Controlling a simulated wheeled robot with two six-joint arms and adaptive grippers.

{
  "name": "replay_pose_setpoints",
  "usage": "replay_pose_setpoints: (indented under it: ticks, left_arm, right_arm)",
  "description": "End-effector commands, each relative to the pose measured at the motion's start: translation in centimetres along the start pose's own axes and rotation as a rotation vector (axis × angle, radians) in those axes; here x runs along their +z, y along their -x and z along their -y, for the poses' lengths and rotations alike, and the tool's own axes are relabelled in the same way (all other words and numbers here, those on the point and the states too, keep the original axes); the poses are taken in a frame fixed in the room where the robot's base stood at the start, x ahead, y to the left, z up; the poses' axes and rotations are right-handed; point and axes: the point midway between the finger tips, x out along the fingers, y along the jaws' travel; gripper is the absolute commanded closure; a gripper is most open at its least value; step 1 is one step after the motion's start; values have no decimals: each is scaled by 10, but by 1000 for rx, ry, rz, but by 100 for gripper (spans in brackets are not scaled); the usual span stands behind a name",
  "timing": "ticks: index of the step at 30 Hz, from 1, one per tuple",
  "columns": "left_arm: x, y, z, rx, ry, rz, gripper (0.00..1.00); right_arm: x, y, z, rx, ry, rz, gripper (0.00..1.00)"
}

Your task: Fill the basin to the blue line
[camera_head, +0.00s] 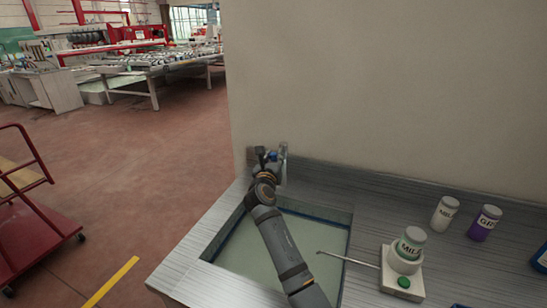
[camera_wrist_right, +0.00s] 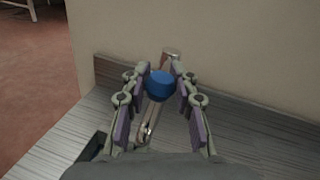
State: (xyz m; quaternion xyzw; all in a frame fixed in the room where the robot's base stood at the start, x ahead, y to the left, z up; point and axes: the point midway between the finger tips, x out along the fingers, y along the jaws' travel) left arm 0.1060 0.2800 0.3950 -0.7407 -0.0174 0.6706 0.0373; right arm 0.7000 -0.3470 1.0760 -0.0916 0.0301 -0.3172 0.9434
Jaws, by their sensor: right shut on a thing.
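The basin (camera_head: 222,232) is sunk into the grey counter, with pale greenish water or floor (camera_head: 246,262) inside; I cannot tell which. A dark blue line (camera_head: 318,218) shows along its inner wall. My right arm reaches across the basin to the tap (camera_head: 283,160) at the wall. My right gripper (camera_head: 265,156) is shut on the tap's blue knob (camera_wrist_right: 160,84). In the right wrist view, the knob sits between the two fingers (camera_wrist_right: 160,92), with the metal tap body (camera_wrist_right: 150,121) below it. Any stream from the spout is hidden. My left gripper is out of view.
A red cart (camera_head: 30,235) stands on the floor at left.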

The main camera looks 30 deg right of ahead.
Motion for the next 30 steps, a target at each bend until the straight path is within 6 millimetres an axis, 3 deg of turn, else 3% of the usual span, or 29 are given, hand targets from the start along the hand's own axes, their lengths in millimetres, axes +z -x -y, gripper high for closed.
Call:
replay_pose_setpoints:
  ticks: [5,15,19,24,30]
  left_arm:
    - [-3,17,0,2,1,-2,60]
    - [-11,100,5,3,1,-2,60]
    - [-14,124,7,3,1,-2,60]
    - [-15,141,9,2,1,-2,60]
    - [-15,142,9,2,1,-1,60]
  right_arm:
    - [2,0,4,27,5,1,100]
    - [3,2,29,234,12,38,100]
    - [-2,0,40,344,11,60,100]
    - [-9,-3,53,481,7,88,100]
    - [-16,-8,65,615,3,117,100]
